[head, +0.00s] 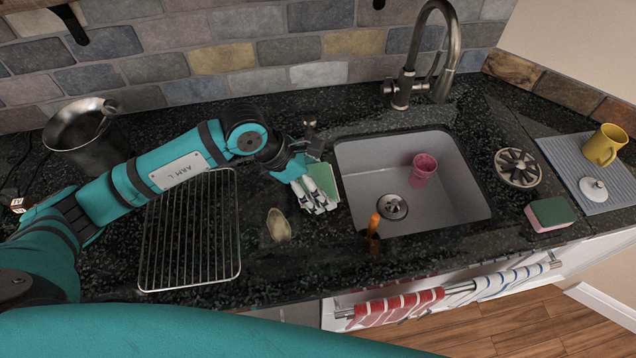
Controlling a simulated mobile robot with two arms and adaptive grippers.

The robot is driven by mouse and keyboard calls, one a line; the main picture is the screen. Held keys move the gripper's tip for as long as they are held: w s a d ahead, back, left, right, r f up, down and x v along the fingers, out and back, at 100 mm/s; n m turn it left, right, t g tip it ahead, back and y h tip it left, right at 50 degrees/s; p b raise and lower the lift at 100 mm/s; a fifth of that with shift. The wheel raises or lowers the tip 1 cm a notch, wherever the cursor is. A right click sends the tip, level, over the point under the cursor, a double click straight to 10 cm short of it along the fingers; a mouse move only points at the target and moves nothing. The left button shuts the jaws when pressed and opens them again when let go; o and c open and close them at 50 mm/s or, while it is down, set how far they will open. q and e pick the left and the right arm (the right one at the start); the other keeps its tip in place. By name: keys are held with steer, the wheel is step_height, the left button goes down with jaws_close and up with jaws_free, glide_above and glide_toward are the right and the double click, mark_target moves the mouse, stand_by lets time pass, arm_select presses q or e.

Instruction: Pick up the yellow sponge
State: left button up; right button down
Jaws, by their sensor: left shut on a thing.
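My left gripper (318,208) is over the dark counter just left of the sink. Its fingers are shut on the yellow sponge (327,177), which is partly hidden behind them. Mostly its green face and a thin pale edge show; its yellow body can hardly be made out. I cannot tell whether it touches the counter. My right gripper is not in view.
The grey sink (365,200) holds a pink cup (424,168). A wire rack (190,235) and beige oval thing (278,225) lie left. A pink-and-green sponge (550,214), metal trivet (517,167) and yellow mug (604,146) are right. The tall faucet (408,82) stands behind.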

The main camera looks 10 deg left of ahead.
arm_select(q)
steer(key=s+b, duration=0.1)
steer(key=s, duration=0.3)
steer(key=s+d+b, duration=0.1)
steer(key=s, duration=0.3)
steer(key=s+r+b, duration=0.1)
steer(key=s, duration=0.4)
steer(key=shift+d+r+b, duration=0.1)
steer(key=shift+d+b, duration=0.3)
steer(key=shift+s+r, duration=0.1)
steer(key=shift+s, duration=0.5)
steer(key=shift+o, duration=0.6)
steer(key=c, duration=0.4)
steer(key=shift+w, duration=0.1)
steer(key=shift+c, duration=0.2)
